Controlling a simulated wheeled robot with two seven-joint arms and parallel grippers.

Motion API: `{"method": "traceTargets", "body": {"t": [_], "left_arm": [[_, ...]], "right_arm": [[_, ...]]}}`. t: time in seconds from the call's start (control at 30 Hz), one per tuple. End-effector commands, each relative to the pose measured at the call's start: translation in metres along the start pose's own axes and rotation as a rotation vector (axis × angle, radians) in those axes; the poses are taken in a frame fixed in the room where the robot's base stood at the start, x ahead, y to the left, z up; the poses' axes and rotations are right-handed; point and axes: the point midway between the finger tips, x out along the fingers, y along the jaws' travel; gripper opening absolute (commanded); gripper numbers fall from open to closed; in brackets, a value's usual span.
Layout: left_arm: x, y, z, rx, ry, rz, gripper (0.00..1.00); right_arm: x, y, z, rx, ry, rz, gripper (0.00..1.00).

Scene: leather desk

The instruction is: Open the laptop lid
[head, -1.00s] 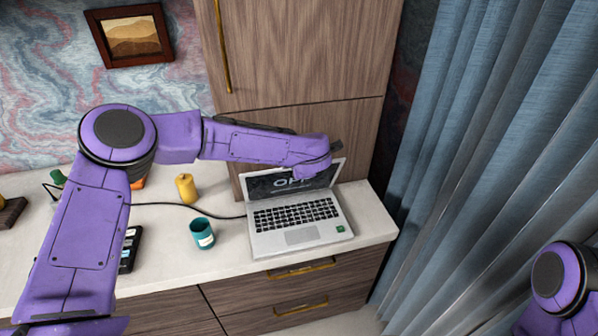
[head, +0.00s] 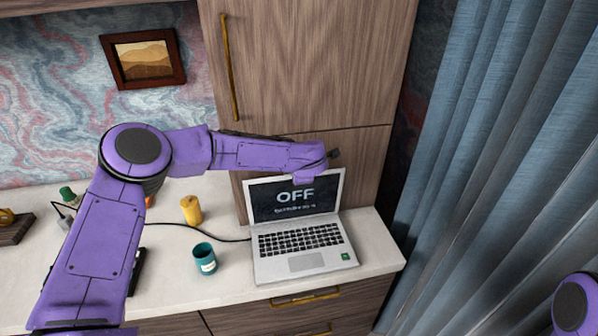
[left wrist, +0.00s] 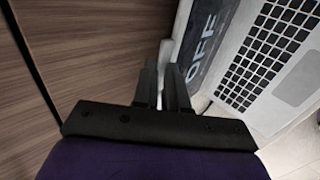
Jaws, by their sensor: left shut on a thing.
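The silver laptop (head: 304,262) stands on the white counter with its lid (head: 296,197) raised, leaning back a little past upright. The screen faces me and reads "OFF". My left gripper (head: 308,177) is at the lid's top edge, and my own wrist hides its fingers in the head view. In the left wrist view, the two dark fingers (left wrist: 163,78) are close together around the lid's edge, next to the screen (left wrist: 201,42). The keyboard (left wrist: 267,55) also shows there. My right gripper is out of view; only part of my right arm shows at the lower right.
A teal cup (head: 205,259) stands left of the laptop, with a yellow bottle (head: 191,210) behind it. A black cable (head: 200,230) runs to the laptop's left side. A wooden cabinet (head: 300,70) rises close behind the lid. Blue curtains (head: 490,150) hang at the right.

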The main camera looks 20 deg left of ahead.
Motion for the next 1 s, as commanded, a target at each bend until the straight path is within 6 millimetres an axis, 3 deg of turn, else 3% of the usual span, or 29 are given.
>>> {"method": "traceTargets", "body": {"t": [0.07, 0.1, 0.13, 0.47, 0.8, 1.0], "left_arm": [[-0.001, 0.003, 0.001, -0.002, -0.002, 0.005, 0.0], [-0.001, 0.003, 0.001, -0.002, -0.002, 0.005, 0.15], [-0.001, 0.003, 0.001, -0.001, -0.003, 0.005, 0.17], [-0.007, 0.0, 0.004, 0.003, -0.006, 0.002, 0.17], [-0.081, -0.001, 0.002, 0.0, -0.006, 0.006, 0.17], [-0.105, 0.0, 0.002, 0.001, -0.004, 0.004, 0.17]], "right_arm": [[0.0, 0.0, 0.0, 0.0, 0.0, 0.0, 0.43], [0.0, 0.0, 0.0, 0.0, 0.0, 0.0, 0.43], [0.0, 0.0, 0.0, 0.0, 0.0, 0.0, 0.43], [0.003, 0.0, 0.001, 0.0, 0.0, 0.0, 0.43], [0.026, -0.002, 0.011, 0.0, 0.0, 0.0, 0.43], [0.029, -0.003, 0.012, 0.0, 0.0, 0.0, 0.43]]}}
